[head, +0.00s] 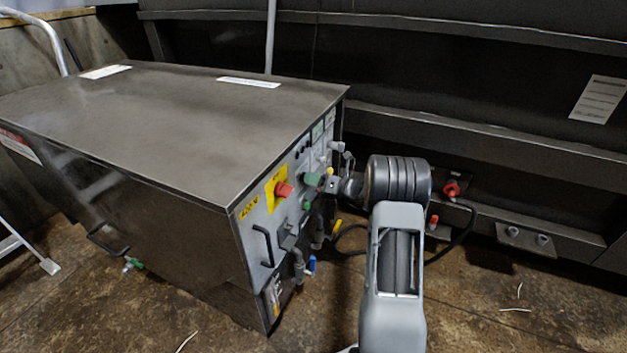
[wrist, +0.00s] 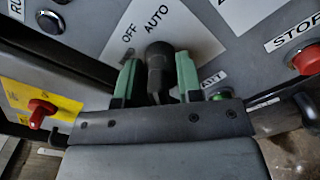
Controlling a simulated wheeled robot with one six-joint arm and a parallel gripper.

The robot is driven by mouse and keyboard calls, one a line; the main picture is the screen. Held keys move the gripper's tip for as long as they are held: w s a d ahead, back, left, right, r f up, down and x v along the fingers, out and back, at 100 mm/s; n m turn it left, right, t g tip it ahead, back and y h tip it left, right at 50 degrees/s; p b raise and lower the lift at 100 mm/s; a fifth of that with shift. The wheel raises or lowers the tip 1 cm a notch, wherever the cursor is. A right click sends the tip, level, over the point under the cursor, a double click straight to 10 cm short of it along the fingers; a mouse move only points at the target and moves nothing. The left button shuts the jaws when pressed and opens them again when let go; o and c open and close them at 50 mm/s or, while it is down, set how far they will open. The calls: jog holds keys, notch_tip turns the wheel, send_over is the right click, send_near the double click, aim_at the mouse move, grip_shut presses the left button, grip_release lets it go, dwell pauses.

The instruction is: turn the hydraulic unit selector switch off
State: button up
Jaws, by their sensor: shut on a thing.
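The hydraulic unit (head: 120,130) is a dark metal box with a grey control panel on its right end. The selector switch (wrist: 158,68) is a black knob on a white plate (wrist: 195,35) marked OFF and AUTO in the wrist view. My gripper (wrist: 157,78) has green fingers, one on each side of the knob, and is shut on it. In the head view my gripper (head: 318,181) is at the panel, and the switch is hidden behind it. The knob's tip lies nearer the AUTO label than the OFF label.
A red stop button (wrist: 306,60) sits right of the switch in the wrist view. A red knob (wrist: 42,108) on a yellow plate is at left. In the head view, a red emergency button (head: 284,190) and a panel handle (head: 262,246) are close by. A dark compactor wall (head: 480,80) stands behind.

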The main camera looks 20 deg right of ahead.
jog(key=n+b, duration=0.1)
jog(key=n, duration=0.3)
jog(key=shift+n+b, duration=0.65)
jog(key=shift+n, duration=1.15)
jog(key=o, duration=0.6)
jog(key=shift+s, duration=0.1)
jog(key=shift+c, duration=0.2)
jog(key=p+v, duration=0.3)
jog(key=v, duration=1)
jog(key=shift+s+d, duration=0.25)
jog(key=shift+s, duration=0.05)
